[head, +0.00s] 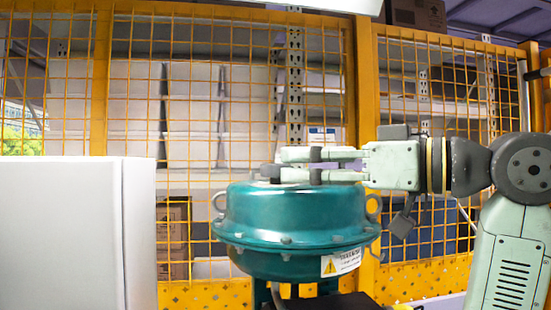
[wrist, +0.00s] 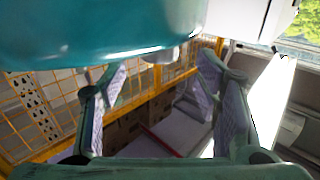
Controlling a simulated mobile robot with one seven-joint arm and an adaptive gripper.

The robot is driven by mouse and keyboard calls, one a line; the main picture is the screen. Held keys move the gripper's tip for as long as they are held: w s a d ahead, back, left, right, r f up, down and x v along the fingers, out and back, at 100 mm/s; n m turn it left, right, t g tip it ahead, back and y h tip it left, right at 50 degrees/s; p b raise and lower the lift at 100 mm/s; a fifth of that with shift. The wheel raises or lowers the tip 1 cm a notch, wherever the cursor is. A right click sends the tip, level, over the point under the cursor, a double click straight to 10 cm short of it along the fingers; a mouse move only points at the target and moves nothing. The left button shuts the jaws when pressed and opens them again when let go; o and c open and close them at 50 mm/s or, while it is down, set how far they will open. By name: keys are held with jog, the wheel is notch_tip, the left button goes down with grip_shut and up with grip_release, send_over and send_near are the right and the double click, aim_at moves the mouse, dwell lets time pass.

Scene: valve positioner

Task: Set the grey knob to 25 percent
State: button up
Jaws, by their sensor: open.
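A teal domed actuator housing (head: 295,225) with bolts around its rim and a yellow warning label stands in the middle of the head view. It fills the top left of the wrist view (wrist: 90,30). My gripper (head: 281,165) reaches in from the right, its fingers overlapping the housing's top in the picture. In the wrist view my gripper (wrist: 163,72) is open, with nothing between its fingers. I cannot clearly make out the grey knob or its scale. A small grey piece (wrist: 165,54) shows at the housing's lower edge; I cannot tell what it is.
A large white cabinet (head: 75,235) stands close on the left. A yellow mesh fence (head: 195,95) runs behind the housing, with shelves and boxes beyond it. Lifting eyes stick out on both sides of the housing.

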aim_at(289, 165)
jog(key=p+x, duration=0.1)
jog(key=x, duration=0.5)
jog(key=shift+w+a, duration=0.15)
jog(key=c, duration=1.2)
jog(key=shift+o, duration=0.2)
